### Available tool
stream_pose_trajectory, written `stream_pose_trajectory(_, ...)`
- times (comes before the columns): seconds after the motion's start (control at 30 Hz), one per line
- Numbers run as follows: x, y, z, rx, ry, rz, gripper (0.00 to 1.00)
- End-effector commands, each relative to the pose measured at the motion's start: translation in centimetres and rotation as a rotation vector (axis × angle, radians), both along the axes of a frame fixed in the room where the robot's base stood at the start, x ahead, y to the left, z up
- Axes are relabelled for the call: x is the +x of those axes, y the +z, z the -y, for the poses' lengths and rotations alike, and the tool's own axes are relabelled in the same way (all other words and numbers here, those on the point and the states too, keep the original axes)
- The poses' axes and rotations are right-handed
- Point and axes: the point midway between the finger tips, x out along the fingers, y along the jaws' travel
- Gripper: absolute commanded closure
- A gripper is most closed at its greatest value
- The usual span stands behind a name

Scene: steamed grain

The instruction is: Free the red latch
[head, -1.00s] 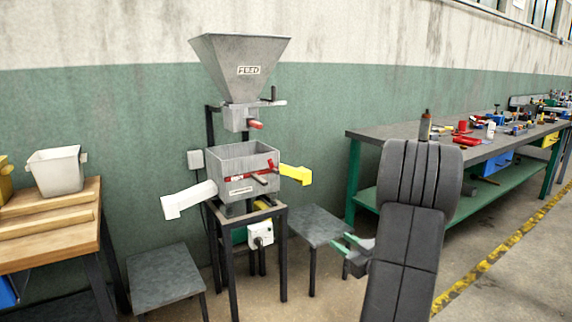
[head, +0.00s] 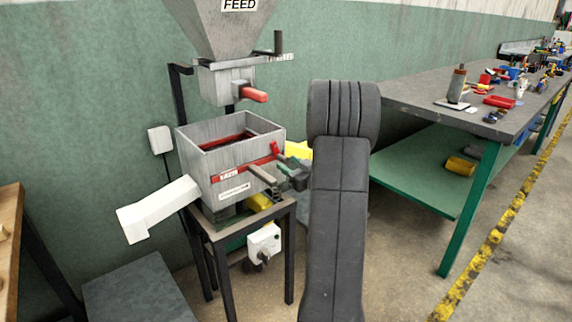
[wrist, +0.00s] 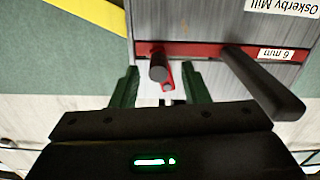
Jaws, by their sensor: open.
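The red latch (head: 276,148) is at the right end of the red strip (head: 235,169) on the front of the grey box (head: 228,157). In the wrist view, the latch (wrist: 170,80) is a small red piece beside a dark round peg (wrist: 158,66). My gripper (head: 286,166) is open at the latch's end of the box. In the wrist view, the green fingers of my gripper (wrist: 159,70) stand on either side of the latch and peg, with gaps showing. Contact cannot be told. The gripper partly hides the latch's lower part in the head view.
A dark bar handle (wrist: 262,84) sticks out beside the latch, close to one finger. A yellow chute (head: 299,150) is behind my gripper, and a white chute (head: 158,208) is at left. The feed hopper (head: 222,25) hangs above. A workbench (head: 430,100) stands at right.

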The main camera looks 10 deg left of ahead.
Motion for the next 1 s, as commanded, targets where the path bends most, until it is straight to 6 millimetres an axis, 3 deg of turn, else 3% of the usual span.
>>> stream_pose_trajectory(0.2,1.2,0.0,-1.5,0.000,0.000,0.000,0.59)
stream_pose_trajectory(0.5,1.3,0.0,-1.6,0.001,-0.001,-0.001,0.59)
stream_pose_trajectory(0.73,1.3,0.0,-1.6,0.000,0.000,0.000,1.00)
stream_pose_trajectory(1.0,1.4,-0.1,-1.5,-0.011,-0.001,0.016,1.00)
